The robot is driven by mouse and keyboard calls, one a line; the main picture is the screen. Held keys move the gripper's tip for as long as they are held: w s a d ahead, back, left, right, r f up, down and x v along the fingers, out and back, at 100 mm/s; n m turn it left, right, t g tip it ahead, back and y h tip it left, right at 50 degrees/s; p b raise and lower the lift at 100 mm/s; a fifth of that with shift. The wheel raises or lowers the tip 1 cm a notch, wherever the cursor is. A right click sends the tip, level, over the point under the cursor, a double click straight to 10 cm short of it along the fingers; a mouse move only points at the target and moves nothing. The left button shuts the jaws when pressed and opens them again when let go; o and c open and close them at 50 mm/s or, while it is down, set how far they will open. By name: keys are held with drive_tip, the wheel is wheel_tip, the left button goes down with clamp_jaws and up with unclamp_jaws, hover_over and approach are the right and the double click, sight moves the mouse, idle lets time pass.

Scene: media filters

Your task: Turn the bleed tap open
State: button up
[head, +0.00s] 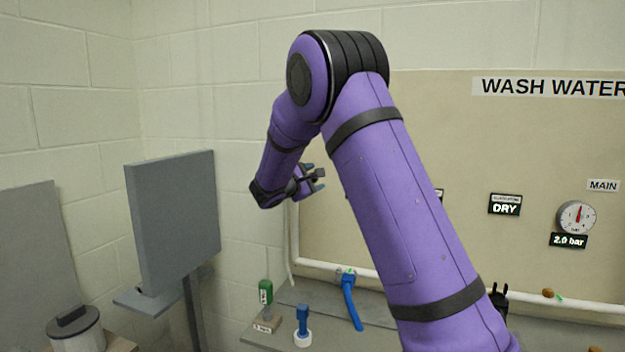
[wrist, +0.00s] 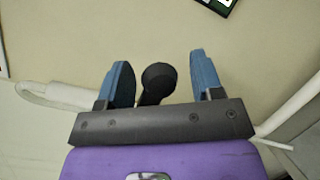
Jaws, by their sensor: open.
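My gripper (head: 317,179) is raised in front of the left part of the tan panel, left of my upper arm in the head view. In the wrist view my gripper (wrist: 162,72) is open, with a blue finger on either side. A dark round knob on a short stem (wrist: 158,78) shows between the fingers; I cannot tell whether it touches them or is the bleed tap. No labelled bleed tap is readable, and my arm hides part of the panel.
A white pipe (head: 390,277) runs along the panel's foot. A green bottle (head: 265,292) and a blue-handled item on a white base (head: 303,322) stand on the grey bench. A grey upright panel (head: 175,215) is at left. A gauge (head: 576,217) and a DRY display (head: 505,207) are at right.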

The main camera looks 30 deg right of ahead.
drive_tip(key=shift+f, duration=0.15)
drive_tip(key=c, duration=1.1)
drive_tip(key=shift+n, duration=0.4)
drive_tip(key=shift+o, duration=0.2)
drive_tip(key=shift+r, duration=0.3)
